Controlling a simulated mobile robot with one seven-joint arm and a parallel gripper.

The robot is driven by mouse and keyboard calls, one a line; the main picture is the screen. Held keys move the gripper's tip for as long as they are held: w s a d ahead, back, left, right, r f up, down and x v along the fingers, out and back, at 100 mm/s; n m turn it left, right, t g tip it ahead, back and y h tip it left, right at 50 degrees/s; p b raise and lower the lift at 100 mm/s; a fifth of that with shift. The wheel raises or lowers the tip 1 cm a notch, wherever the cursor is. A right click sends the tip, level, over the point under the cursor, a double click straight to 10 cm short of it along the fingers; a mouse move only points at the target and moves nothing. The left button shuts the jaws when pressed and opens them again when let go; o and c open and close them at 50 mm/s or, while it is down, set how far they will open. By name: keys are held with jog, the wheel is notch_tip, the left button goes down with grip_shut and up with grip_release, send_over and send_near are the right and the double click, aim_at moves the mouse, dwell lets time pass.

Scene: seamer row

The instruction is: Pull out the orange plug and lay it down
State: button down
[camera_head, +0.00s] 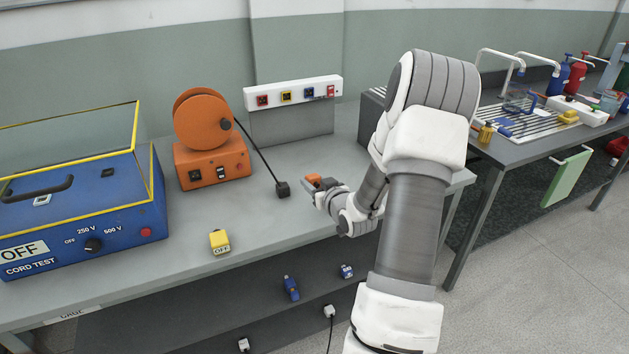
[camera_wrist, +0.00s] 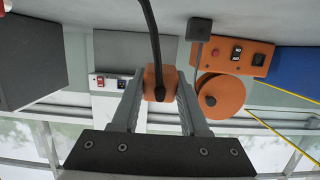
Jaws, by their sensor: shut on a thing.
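My gripper (camera_head: 320,186) is shut on the orange plug (camera_head: 313,177), above the grey bench right of its middle. The wrist view, which is upside down, shows the orange plug (camera_wrist: 152,92) between both fingers of my gripper (camera_wrist: 158,84), with a black cord running from it. The white socket strip (camera_head: 250,97) stands at the back of the bench, apart from the plug; it carries red, yellow and blue pieces. It also shows in the wrist view (camera_wrist: 120,75). Whether the plug touches the bench is unclear.
An orange reel unit (camera_head: 203,165) stands left of the strip, its black cord ending in a black block (camera_head: 282,189) on the bench. A blue cord tester (camera_head: 100,215) is at the left. A yellow OFF block (camera_head: 219,241) lies in front. Bare bench (camera_head: 262,222) lies between them.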

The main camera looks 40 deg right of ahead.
aim_at(314, 208)
jog(key=shift+f+b, duration=1.6)
jog(key=shift+f, duration=1.45)
jog(key=shift+c, duration=1.7)
grip_release()
jog(key=p+v, duration=0.6)
jog(key=v, duration=1.1)
jog(key=shift+r, duration=0.15)
jog(key=shift+s, duration=0.15)
